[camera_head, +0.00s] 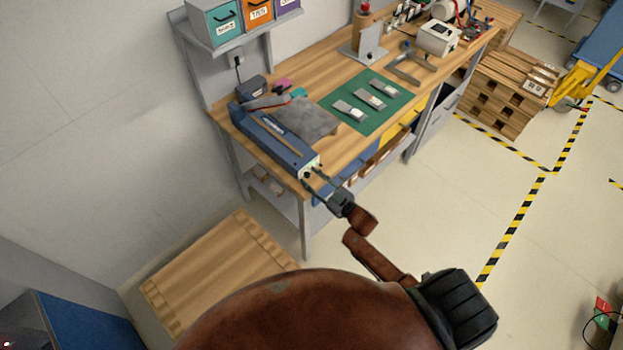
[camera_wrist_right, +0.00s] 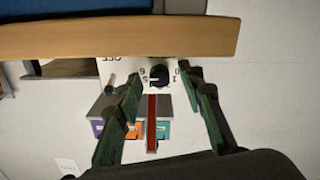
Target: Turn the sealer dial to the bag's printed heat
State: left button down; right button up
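The blue sealer (camera_head: 268,138) lies along the left end of the workbench. Its pale end panel (camera_head: 311,169) faces my right gripper (camera_head: 318,179). In the right wrist view, which looks upside down, the black dial (camera_wrist_right: 159,75) sits on the white panel, with printed digits and "OFF" around it. My right gripper is open there, its green fingers on either side of the dial with visible gaps; I cannot tell any contact. A grey bag (camera_head: 308,121) lies beside the sealer; no print on it is readable. My left gripper is not in view.
A green mat (camera_head: 352,91) with several small grey items lies right of the bag. The wooden bench edge (camera_wrist_right: 120,37) runs close to the fingers. Bins (camera_head: 215,25) hang behind the bench. A wooden pallet (camera_head: 222,265) lies on the floor near the bench's left end.

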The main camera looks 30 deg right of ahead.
jog(key=shift+c, duration=0.6)
grip_shut()
jog(key=shift+f+n+b, duration=0.1)
jog(key=shift+n+b, duration=0.75)
jog(key=shift+n, duration=2.05)
jog(key=shift+o, duration=0.6)
grip_release()
